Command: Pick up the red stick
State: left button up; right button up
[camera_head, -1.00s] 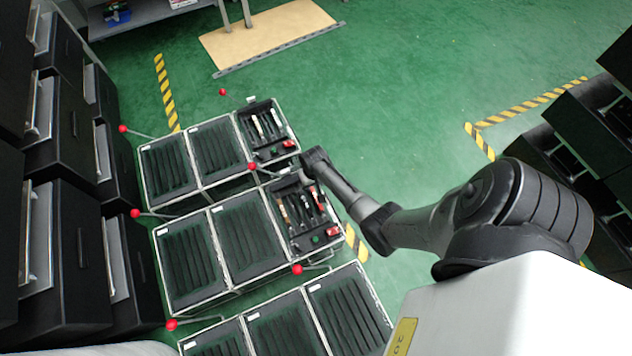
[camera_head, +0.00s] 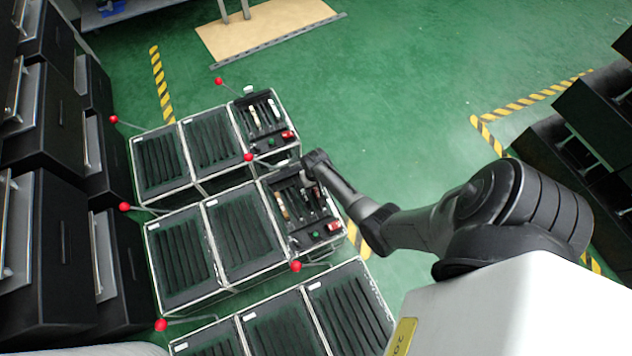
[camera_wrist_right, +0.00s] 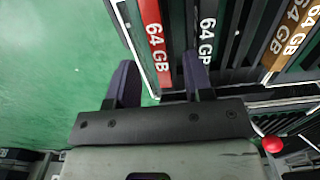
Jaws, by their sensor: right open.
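The red stick (camera_wrist_right: 152,40), with white "64 GB" lettering, lies in a slotted black case at the top of the right wrist view. My right gripper (camera_wrist_right: 161,78) is open. Its two dark fingers sit apart, one on each side of the stick's line, with the stick's lower end between them in the picture; I cannot tell the height gap. In the head view my right gripper (camera_head: 308,172) is over the upper part of the middle row's right-hand case (camera_head: 318,243). The red stick is hard to make out there. My left gripper is not in view.
A black stick (camera_wrist_right: 207,35) lies right of the red one, and brown sticks (camera_wrist_right: 292,35) are farther right. Red-balled levers stand at the cases, one ball (camera_head: 248,157) close to my gripper. Black drawer cabinets (camera_head: 62,235) line the left. Green floor (camera_head: 420,100) is open.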

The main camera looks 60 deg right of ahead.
jog(key=shift+f+b, duration=0.3)
jog(key=shift+f, duration=0.6)
jog(key=shift+f, duration=0.2)
jog(key=shift+c, duration=0.5)
grip_shut()
